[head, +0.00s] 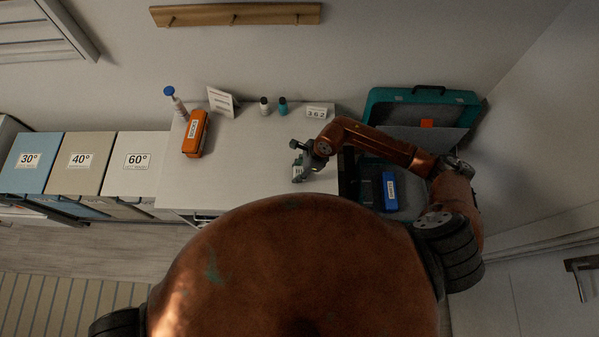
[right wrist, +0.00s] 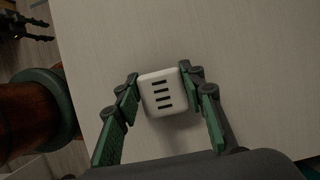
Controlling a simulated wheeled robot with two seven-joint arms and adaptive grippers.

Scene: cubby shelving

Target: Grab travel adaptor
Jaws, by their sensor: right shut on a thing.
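The travel adaptor (right wrist: 163,93) is a small white block with several dark slots on its face. It sits between the two green-padded fingers of my right gripper (right wrist: 160,88) in the right wrist view, and the fingers touch its sides. In the head view my right gripper (head: 300,164) is over the front part of the white counter, with the adaptor (head: 297,172) at its tips. I cannot tell whether the adaptor touches the counter. My left gripper (right wrist: 32,28) shows small at the top left of the right wrist view, fingers apart and empty, away from the adaptor.
On the white counter (head: 245,165) stand an orange case (head: 195,133), a blue-capped bottle (head: 174,100), a white card (head: 221,102), two small bottles and a number block (head: 316,113). An open teal case (head: 380,98) with a blue item (head: 389,190) is at right. Labelled bins (head: 135,163) stand left.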

